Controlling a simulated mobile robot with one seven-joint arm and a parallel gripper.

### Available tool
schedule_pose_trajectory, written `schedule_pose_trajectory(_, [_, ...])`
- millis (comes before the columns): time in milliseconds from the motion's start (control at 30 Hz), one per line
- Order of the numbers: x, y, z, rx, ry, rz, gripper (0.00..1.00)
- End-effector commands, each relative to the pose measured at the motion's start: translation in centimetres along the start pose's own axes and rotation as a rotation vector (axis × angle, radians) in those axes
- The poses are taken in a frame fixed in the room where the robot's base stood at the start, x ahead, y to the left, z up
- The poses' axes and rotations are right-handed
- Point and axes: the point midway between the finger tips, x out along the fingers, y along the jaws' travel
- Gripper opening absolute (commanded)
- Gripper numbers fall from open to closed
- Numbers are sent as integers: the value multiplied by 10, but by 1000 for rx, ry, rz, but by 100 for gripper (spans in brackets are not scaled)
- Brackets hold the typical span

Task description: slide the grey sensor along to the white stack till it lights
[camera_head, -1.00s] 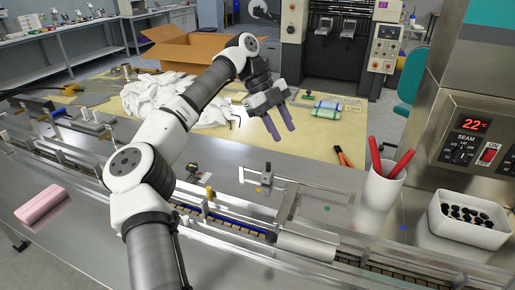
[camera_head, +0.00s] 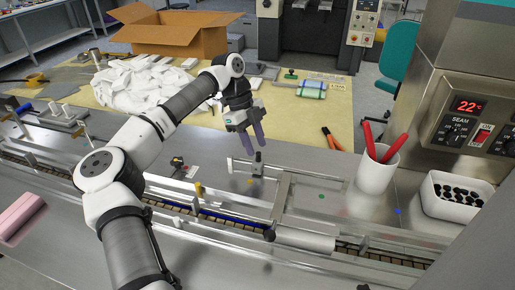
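A small grey and dark upright piece (camera_head: 258,166), which looks like the sensor, stands on a thin horizontal rail (camera_head: 305,175) above the steel deck. No light on it can be made out. My gripper (camera_head: 255,148) points down with its two purple fingers apart and nothing between them. Its fingertips are just above and behind the sensor in the picture, close to its top; I cannot tell whether they touch it. A small white piece (camera_head: 191,171) is left of the rail by a dark and yellow part; I cannot tell whether it is the white stack.
A conveyor channel (camera_head: 205,210) runs along the front of the deck. A white cup (camera_head: 375,175) with red-handled tools and a white bin (camera_head: 452,203) of dark pieces stand right. Orange-handled pliers (camera_head: 331,139) lie behind the rail. A pink block (camera_head: 20,214) is at far left.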

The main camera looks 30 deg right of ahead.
Motion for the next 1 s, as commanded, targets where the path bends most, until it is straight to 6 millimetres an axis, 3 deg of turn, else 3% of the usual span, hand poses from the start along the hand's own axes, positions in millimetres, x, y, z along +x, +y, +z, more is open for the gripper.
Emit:
schedule_pose_trajectory(233, [27, 0, 0, 0, 0, 1, 35])
schedule_pose_trajectory(567, [32, 0, 0, 0, 0, 0, 35])
schedule_pose_trajectory(833, [31, 0, 0, 0, 0, 0, 3])
schedule_pose_trajectory(1000, [31, 0, 0, 0, 0, 0, 0])
